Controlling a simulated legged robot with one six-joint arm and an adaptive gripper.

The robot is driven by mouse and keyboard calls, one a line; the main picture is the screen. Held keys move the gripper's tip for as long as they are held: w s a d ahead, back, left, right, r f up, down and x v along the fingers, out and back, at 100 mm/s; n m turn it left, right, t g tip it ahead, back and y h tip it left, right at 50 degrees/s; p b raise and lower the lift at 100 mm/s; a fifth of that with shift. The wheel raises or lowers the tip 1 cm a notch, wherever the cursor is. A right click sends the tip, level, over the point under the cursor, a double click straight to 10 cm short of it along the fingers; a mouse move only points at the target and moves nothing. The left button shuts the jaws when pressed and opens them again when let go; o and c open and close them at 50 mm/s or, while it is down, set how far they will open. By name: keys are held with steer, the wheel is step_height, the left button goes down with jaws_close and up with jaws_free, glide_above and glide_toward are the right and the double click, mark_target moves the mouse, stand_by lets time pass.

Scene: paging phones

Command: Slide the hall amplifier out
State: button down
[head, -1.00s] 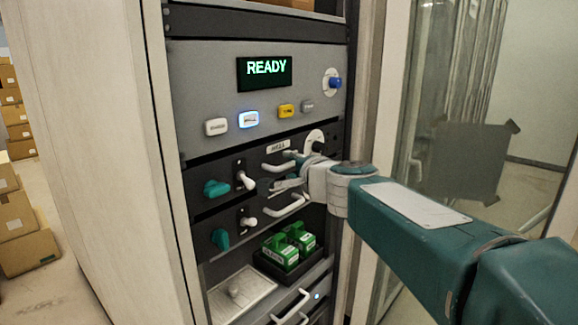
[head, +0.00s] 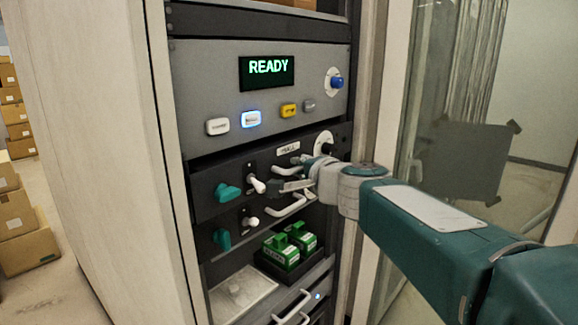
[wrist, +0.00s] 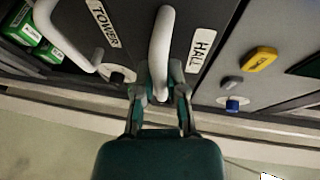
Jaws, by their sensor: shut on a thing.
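The hall amplifier (head: 207,180) is a dark rack unit with a teal knob, a white lever and a white handle. It stands out a little from the unit below. Its HALL label (wrist: 201,47) shows in the wrist view beside the white handle (wrist: 160,40). My gripper (wrist: 158,90) is shut on that handle near its lower end in the picture. In the head view my gripper (head: 303,178) is at the handle and partly hides it. The amplifier labelled TOWER (wrist: 107,22), with its own white handle (head: 287,206), sits just below the hall amplifier.
Above is a grey panel with a READY display (head: 267,71), coloured buttons and a blue knob (head: 336,82). Green blocks (head: 281,251) sit in a black tray below. A glass door (head: 450,110) stands right of the rack; boxes (head: 15,210) are at left.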

steer(key=s+d, duration=0.4)
steer(key=d, duration=0.1)
steer(key=shift+s+d+f, duration=0.15)
steer(key=shift+s+d, duration=0.2)
steer(key=shift+s, duration=0.05)
steer(key=c, duration=0.7)
jaws_free()
steer(key=shift+a, duration=0.1)
steer(key=v, duration=1.2)
